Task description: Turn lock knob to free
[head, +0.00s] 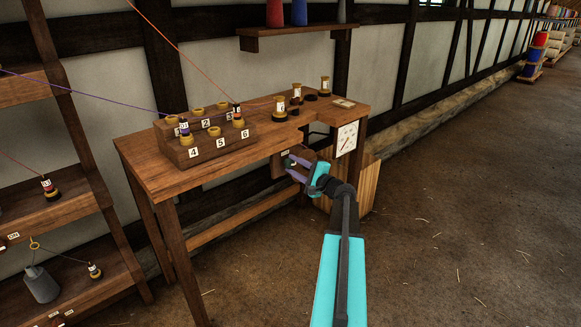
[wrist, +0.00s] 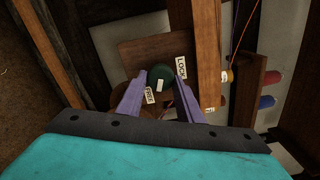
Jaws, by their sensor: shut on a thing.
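The lock knob (wrist: 160,74) is round and dark green, with a white mark on its lower part in the wrist view. It sits on a brown wooden panel (wrist: 132,56). A LOCK label (wrist: 181,68) is at the upper right of the knob and a FREE label (wrist: 149,96) at the lower left. The white mark lies between the labels, closer to FREE. My gripper (wrist: 161,82) has its purple fingers on both sides of the knob, shut on it. In the head view my gripper (head: 296,165) is below the table's front edge and hides the knob.
A wooden table (head: 150,170) carries a stepped, numbered rack (head: 220,146) and several spools. Shelves (head: 60,215) stand at left. The floor at right is clear.

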